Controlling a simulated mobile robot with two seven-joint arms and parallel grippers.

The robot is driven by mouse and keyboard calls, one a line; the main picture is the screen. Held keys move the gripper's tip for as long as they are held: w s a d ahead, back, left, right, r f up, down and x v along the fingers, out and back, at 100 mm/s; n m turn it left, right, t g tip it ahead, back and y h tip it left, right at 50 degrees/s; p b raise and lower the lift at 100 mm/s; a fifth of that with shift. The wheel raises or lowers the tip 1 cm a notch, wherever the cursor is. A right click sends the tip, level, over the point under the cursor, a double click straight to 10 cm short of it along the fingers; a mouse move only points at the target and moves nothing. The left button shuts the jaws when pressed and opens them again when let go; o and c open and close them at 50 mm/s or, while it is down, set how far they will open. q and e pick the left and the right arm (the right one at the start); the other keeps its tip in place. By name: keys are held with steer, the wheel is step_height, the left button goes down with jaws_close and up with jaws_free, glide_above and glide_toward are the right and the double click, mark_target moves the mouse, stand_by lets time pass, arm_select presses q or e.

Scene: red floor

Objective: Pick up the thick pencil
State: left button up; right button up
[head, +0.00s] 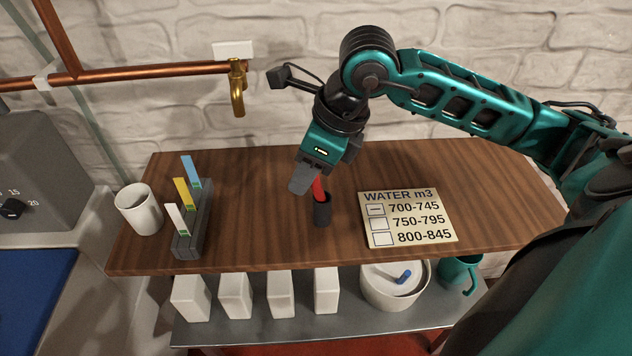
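A thick red pencil (319,188) stands slightly tilted in a small black cup (322,211) on the wooden shelf. Its upper end is hidden by my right gripper. My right gripper (306,180) reaches down from above, its grey finger right beside the pencil in the picture. Only one finger shows clearly, so I cannot tell whether it is open or shut, or whether it touches the pencil. My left gripper is not in view.
A sign (408,218) with number ranges lies right of the cup. A grey rack (194,225) with coloured strips and a white mug (139,210) stand at left. Below, a metal shelf (330,325) holds white blocks, a white pot (392,290) and a teal mug (460,273).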

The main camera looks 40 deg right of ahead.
jaws_close()
steer(key=shift+r, duration=0.1)
